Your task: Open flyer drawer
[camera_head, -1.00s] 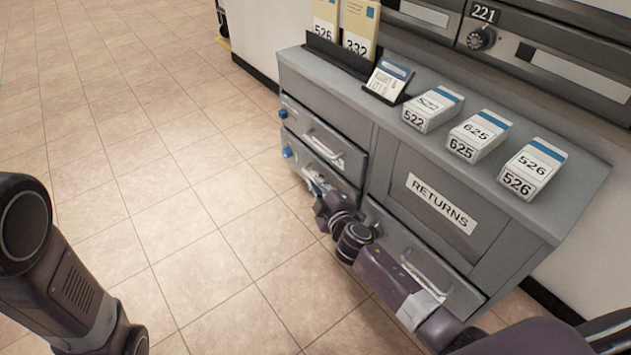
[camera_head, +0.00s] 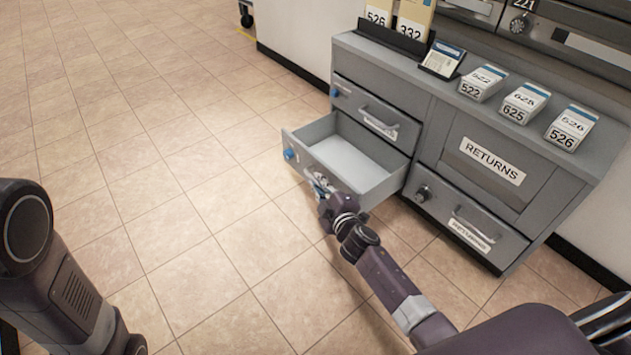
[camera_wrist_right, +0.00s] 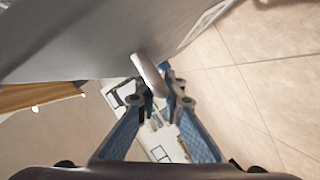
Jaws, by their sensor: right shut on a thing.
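The lower left drawer (camera_head: 345,162) of the grey cabinet stands pulled out, and its pale inside looks empty. It has a blue knob (camera_head: 289,154) on its front. My right gripper (camera_head: 318,183) is at its front face, shut on the drawer handle. In the right wrist view the fingers (camera_wrist_right: 163,84) close around the handle bar (camera_wrist_right: 150,74). The gripper covers part of the drawer front, so I cannot read its label. My left arm shows at the left edge, but its gripper is out of view.
The upper left drawer (camera_head: 377,109) and the lower right drawer (camera_head: 466,217) are shut. A RETURNS panel (camera_head: 492,161) is above the latter. Numbered boxes (camera_head: 525,101), a card stand (camera_head: 442,60) and envelopes (camera_head: 413,20) stand on top. The tiled floor (camera_head: 170,150) to the left is clear.

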